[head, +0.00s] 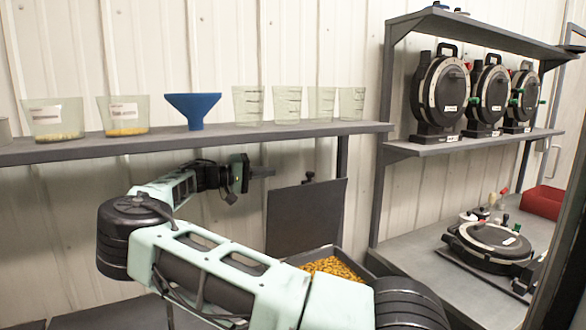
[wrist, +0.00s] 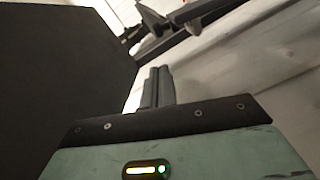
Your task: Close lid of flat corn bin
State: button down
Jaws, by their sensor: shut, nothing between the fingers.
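The flat corn bin (head: 301,257) stands low behind my arm, with yellow corn kernels (head: 333,267) in it. Its dark grey lid (head: 306,216) stands raised, close to upright, at the back of the bin. My gripper (head: 262,172) is shut and empty, up to the left of the lid's top edge. In the wrist view the shut fingers (wrist: 157,86) point away from the camera, and the dark lid (wrist: 60,70) fills the left side. I cannot tell whether the fingers touch the lid. My arm hides the bin's front and left parts.
A shelf (head: 200,141) above my gripper carries clear cups (head: 248,104), tubs of seed (head: 124,115) and a blue funnel (head: 193,108). A rack (head: 470,140) at the right holds round black seed meters (head: 440,91). A red tray (head: 542,201) sits on the lower bench.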

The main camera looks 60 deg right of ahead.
jog(key=p+x, duration=0.1)
jog(key=x, duration=0.2)
jog(key=p+x, duration=0.4)
jog(key=x, duration=0.1)
jog(key=shift+s+d+r, duration=0.15)
jog(key=shift+d+r, duration=0.1)
jog(key=shift+s+d+f, duration=0.25)
jog(key=shift+s+d, duration=0.15)
jog(key=shift+d, duration=0.2)
jog(key=shift+s+a+f, duration=0.1)
